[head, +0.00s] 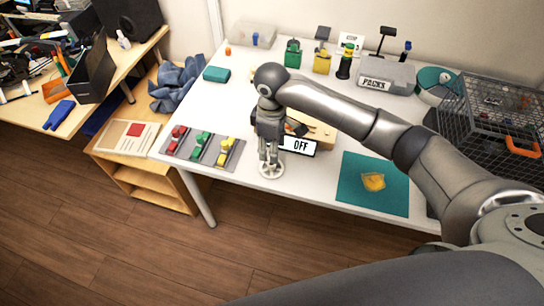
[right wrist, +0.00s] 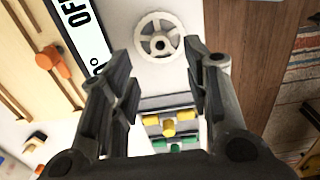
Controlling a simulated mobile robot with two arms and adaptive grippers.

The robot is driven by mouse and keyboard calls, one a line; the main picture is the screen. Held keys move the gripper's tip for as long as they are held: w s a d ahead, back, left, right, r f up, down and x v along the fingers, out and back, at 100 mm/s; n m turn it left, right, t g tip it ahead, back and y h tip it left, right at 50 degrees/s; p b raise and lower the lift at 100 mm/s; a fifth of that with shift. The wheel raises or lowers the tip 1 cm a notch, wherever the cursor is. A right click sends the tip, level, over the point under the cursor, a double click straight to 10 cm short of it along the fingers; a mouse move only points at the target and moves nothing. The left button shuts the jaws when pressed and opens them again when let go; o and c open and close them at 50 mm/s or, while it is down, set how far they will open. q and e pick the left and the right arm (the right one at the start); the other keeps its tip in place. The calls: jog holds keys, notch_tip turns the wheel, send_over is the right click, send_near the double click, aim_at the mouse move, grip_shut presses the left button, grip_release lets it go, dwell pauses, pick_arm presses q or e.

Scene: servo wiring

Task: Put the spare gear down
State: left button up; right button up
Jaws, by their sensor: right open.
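The spare gear is a white spoked wheel (head: 270,171) lying flat on the white table near its front edge, below the OFF sign. It also shows whole in the right wrist view (right wrist: 159,37), just beyond the fingertips. My right gripper (head: 269,160) points down directly over the gear. Its two fingers stand apart with nothing between them in the right wrist view (right wrist: 164,62). In the head view the fingertips partly cover the gear, and I cannot tell the exact gap above it. My left gripper is not in view.
A grey mat (head: 183,151) with red, green and yellow connectors lies to the left. A teal mat (head: 356,200) with a yellow piece lies to the right. A wire cage (head: 490,115) stands far right.

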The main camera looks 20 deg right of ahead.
jog(key=shift+r, duration=2.3)
